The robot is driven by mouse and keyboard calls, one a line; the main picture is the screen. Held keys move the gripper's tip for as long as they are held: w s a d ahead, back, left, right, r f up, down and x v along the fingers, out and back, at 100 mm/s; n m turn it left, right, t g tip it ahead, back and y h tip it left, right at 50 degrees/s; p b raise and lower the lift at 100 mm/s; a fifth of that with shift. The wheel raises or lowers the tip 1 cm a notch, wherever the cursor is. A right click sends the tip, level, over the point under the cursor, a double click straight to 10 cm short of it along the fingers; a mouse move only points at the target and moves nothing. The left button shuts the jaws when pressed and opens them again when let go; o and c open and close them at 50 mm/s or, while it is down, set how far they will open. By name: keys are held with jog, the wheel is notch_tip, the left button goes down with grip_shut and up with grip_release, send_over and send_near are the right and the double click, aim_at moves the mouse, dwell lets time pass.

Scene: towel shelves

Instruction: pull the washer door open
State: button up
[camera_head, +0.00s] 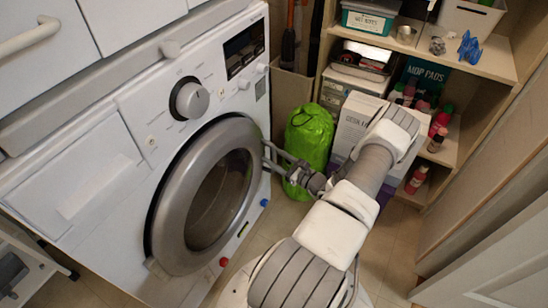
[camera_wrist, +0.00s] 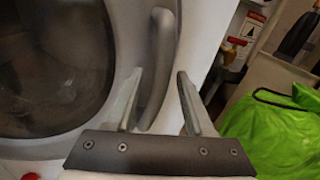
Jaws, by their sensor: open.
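The white washer (camera_head: 105,130) stands at the left in the head view. Its round door has a wide grey ring (camera_head: 170,205) and dark glass (camera_head: 218,200), and looks shut. In the wrist view the dark glass (camera_wrist: 45,60) fills the left side. A grey curved upright handle (camera_wrist: 158,55) is at the door's right edge. My gripper (camera_head: 270,155) is at the right edge of the door. In the wrist view my gripper (camera_wrist: 157,82) is open, with one finger on each side of the handle's lower part. I cannot tell whether either finger touches it.
A bright green bag (camera_head: 308,145) stands on the floor right of the washer, close to my gripper. Shelves (camera_head: 470,65) with boxes and bottles stand behind my arm. A door panel (camera_head: 490,200) is at the right. Some tiled floor (camera_head: 392,250) is clear.

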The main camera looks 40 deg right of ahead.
grip_shut()
dwell(1.4)
